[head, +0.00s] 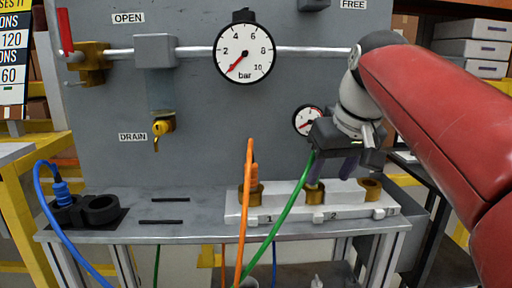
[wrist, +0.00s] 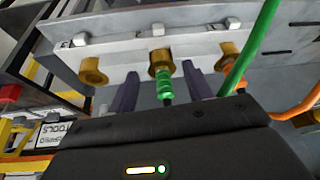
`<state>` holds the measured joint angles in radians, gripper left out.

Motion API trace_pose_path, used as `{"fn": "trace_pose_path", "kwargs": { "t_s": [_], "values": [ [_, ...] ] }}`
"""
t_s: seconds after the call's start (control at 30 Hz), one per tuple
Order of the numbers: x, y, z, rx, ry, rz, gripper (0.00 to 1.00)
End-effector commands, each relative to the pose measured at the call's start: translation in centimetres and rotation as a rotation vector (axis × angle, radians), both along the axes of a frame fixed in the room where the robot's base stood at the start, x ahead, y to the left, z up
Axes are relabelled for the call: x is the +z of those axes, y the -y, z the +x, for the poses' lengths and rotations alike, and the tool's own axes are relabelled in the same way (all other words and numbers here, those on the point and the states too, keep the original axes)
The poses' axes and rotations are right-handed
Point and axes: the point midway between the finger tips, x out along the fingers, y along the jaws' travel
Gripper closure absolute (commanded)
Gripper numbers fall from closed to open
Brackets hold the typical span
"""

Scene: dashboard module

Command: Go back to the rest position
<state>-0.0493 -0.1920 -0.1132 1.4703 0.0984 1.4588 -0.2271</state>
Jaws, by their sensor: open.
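My gripper (head: 334,168) is at the white manifold block (head: 345,213), over the socket marked 2 (head: 314,196). In the wrist view its two purple fingers (wrist: 160,90) stand apart, one on each side of a green connector (wrist: 163,75), with a gap to each. The green connector sits at the brass socket (wrist: 160,60); I cannot tell how firmly it is seated. Its green hose (head: 278,223) runs down to the left in the head view. My red arm reaches in from the right.
An orange hose (head: 243,215) stands at the socket marked 1, left of my gripper. The right brass socket (head: 370,188) is empty. A blue plug (head: 62,190) sits at the black holder (head: 100,209) on the left. A grey panel with gauges (head: 244,53) rises behind.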

Motion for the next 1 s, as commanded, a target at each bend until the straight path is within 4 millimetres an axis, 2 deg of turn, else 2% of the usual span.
{"fn": "trace_pose_path", "kwargs": {
  "t_s": [0.03, 0.17, 0.3, 0.4, 0.5, 0.6, 0.7, 1.0],
  "values": [
    [-1.7, -0.1, -1.7, -0.018, 0.004, 0.004, 0.49],
    [-6.7, -0.4, -5.3, -0.07, 0.025, 0.007, 0.49],
    [-12.8, -0.7, -9.3, -0.117, 0.045, 0.001, 0.49],
    [-16.9, -0.9, -11.8, -0.142, 0.058, -0.006, 0.49],
    [-20.0, -1.0, -13.6, -0.161, 0.067, -0.012, 0.49],
    [-22.0, -1.0, -14.6, -0.171, 0.073, -0.017, 0.49],
    [-22.8, -0.9, -15.0, -0.177, 0.076, -0.018, 0.49],
    [-22.9, -1.0, -15.1, -0.176, 0.074, -0.018, 0.49]
  ]
}}
